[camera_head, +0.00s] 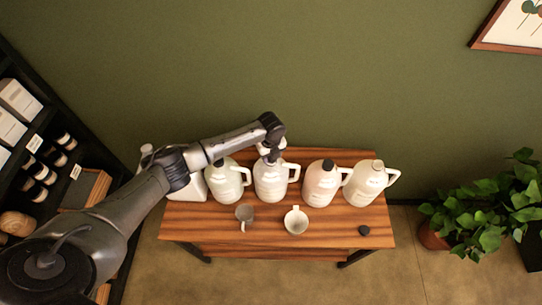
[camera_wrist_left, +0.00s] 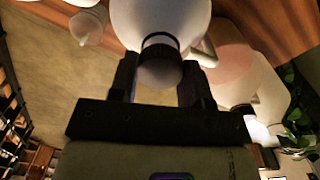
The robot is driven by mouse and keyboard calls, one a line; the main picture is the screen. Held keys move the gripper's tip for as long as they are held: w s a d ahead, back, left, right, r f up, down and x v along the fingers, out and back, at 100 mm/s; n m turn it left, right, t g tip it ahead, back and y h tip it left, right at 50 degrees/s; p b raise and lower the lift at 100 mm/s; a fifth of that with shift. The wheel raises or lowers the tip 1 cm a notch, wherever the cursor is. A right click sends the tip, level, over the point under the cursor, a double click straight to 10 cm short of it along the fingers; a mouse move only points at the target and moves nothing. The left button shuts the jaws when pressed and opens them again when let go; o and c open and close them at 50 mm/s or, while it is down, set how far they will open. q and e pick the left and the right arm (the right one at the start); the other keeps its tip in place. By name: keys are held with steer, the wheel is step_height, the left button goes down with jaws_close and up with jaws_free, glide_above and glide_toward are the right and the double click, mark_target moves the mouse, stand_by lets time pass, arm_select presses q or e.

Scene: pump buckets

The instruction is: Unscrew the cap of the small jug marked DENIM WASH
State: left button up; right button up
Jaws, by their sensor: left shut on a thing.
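My left gripper (camera_head: 270,155) reaches down onto the top of the second jug from the left (camera_head: 271,183). In the left wrist view its two fingers (camera_wrist_left: 158,85) stand on either side of this jug's cap (camera_wrist_left: 160,42), a dark ring with a paler top, and are shut on it. The jug (camera_wrist_left: 160,15) stands upright below. The print on the jugs is too small to read, so I cannot tell which is marked DENIM WASH. My right gripper is not in view.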

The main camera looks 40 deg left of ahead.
arm_select(q)
steer(key=shift+r, duration=0.45)
steer(key=shift+r, duration=1.9)
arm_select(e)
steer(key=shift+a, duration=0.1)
